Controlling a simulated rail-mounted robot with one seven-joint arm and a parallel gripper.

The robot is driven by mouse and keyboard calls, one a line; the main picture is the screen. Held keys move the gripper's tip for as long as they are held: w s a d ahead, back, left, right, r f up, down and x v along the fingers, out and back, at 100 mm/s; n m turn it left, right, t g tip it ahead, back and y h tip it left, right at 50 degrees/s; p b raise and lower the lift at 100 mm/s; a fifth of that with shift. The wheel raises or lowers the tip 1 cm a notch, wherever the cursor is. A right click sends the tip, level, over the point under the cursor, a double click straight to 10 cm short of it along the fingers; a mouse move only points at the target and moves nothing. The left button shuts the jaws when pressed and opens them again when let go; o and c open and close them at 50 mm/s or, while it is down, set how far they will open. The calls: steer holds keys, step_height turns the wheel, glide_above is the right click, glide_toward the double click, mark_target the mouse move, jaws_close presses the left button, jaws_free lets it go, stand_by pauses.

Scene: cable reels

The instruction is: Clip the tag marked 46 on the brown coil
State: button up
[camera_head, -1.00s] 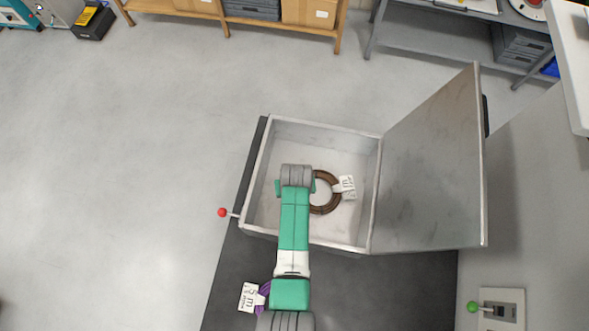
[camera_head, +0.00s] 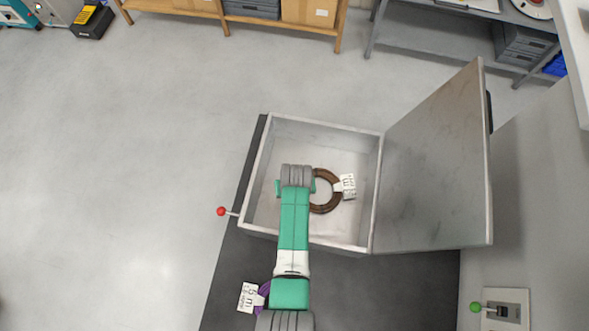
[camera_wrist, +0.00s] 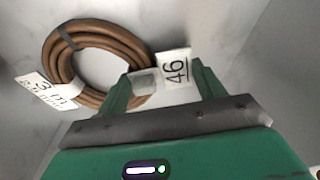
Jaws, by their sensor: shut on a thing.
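The brown coil (camera_head: 326,207) lies in the open metal box and also shows in the wrist view (camera_wrist: 100,35). It carries a white label reading 3 m (camera_wrist: 50,93), seen in the head view too (camera_head: 348,182). My gripper (camera_wrist: 170,80) is shut on the white tag marked 46 (camera_wrist: 175,67). The tag is at the coil's right edge in the wrist view. A small grey piece (camera_wrist: 143,82) beside the left finger overlaps the coil; I cannot tell whether it grips the coil. In the head view my arm hides the tag and the coil's left part.
The box (camera_head: 378,190) has walls all round, and its lid (camera_head: 435,160) stands open on the right. A purple coil (camera_head: 264,293) with a white label lies on the dark mat (camera_head: 385,290), partly behind my arm. A red-knobbed lever (camera_head: 221,211) sticks out at the box's left.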

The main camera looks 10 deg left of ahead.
steer(key=shift+f, duration=0.35)
steer(key=o, duration=1.1)
steer(key=shift+c, duration=0.2)
steer(key=shift+o, duration=0.4)
steer(key=shift+r, duration=0.2)
step_height(320, 180, up, 7)
steer(key=p, duration=0.6)
steer(key=shift+p, duration=0.3)
steer(key=shift+f, duration=0.1)
